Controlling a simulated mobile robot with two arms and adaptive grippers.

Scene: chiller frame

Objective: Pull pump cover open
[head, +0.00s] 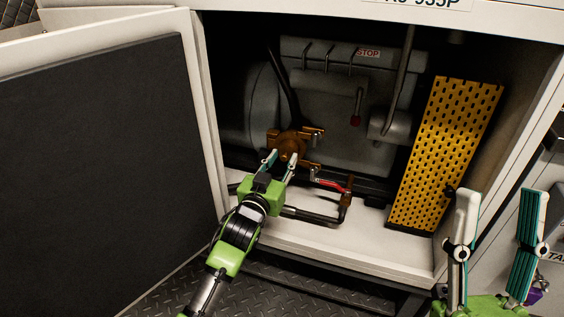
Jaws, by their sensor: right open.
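A copper-brown round fitting with short arms (291,146), which looks like the pump cover, sits inside the open cabinet against the grey machinery. My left gripper (281,160) is right in front of its lower side, with its two fingers apart. I cannot tell whether the fingers touch it, and they hide part of its lower edge. I see no clear gap between the fitting and what is behind it. My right gripper (500,200) is open and empty at the lower right, in front of the cabinet's right side and well away from the fitting.
The cabinet door (95,120) stands open on the left. A red-handled valve (328,184) on a pipe is just right of my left gripper. A yellow perforated panel (445,150) leans at the cabinet's right. The white cabinet floor (370,250) is mostly clear.

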